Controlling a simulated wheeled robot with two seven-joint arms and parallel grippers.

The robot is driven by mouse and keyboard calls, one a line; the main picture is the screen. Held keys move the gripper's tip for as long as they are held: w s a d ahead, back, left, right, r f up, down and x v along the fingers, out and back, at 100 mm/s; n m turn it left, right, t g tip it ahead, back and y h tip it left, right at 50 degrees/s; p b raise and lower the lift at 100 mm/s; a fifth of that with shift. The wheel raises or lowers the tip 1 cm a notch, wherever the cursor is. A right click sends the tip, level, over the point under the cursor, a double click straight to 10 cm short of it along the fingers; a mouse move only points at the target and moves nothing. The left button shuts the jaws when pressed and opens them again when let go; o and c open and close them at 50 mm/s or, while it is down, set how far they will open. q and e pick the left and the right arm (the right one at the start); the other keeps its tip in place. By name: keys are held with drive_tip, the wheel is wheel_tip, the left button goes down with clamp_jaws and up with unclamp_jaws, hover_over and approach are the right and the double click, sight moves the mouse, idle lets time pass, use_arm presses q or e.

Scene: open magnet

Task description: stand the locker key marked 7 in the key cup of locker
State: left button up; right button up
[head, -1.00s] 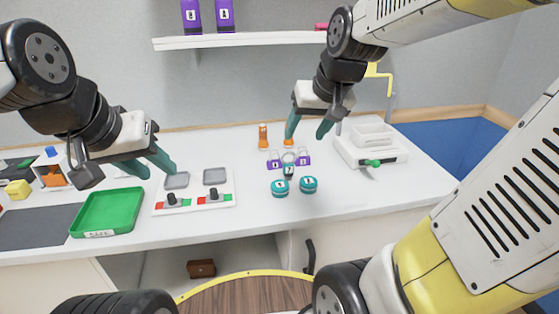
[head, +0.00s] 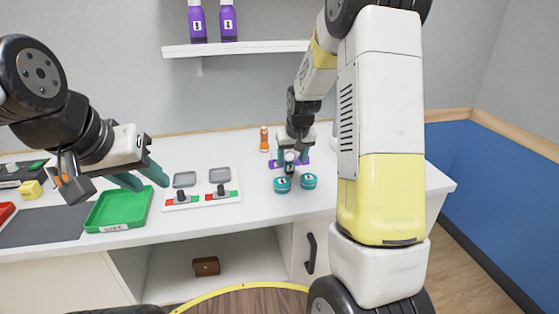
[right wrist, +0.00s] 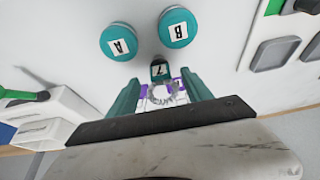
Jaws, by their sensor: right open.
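The key marked 7 (right wrist: 159,71) has a dark teal tag-like end and a grey rounded part behind it. It lies between the fingers of my right gripper (right wrist: 161,79), which is open around it; contact is not visible. In the head view my right gripper (head: 292,165) is low over the table and mostly hides the key. Two round teal pieces, marked A (right wrist: 121,42) and B (right wrist: 177,27), stand close by on the robot's side; they also show in the head view (head: 282,184) (head: 308,181). My left gripper (head: 153,184) is open and empty above the green tray.
Purple padlock-like pieces (head: 303,161) sit just behind the right gripper. An orange bottle (head: 264,138) stands behind them. A white panel (head: 204,203) with grey pads and knobs and a green tray (head: 145,215) lie to the left. Purple bottles (head: 197,22) stand on the shelf.

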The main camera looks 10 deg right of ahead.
sight(290, 164)
drive_tip(key=x, duration=0.4)
drive_tip(key=shift+f, duration=0.1)
clamp_jaws()
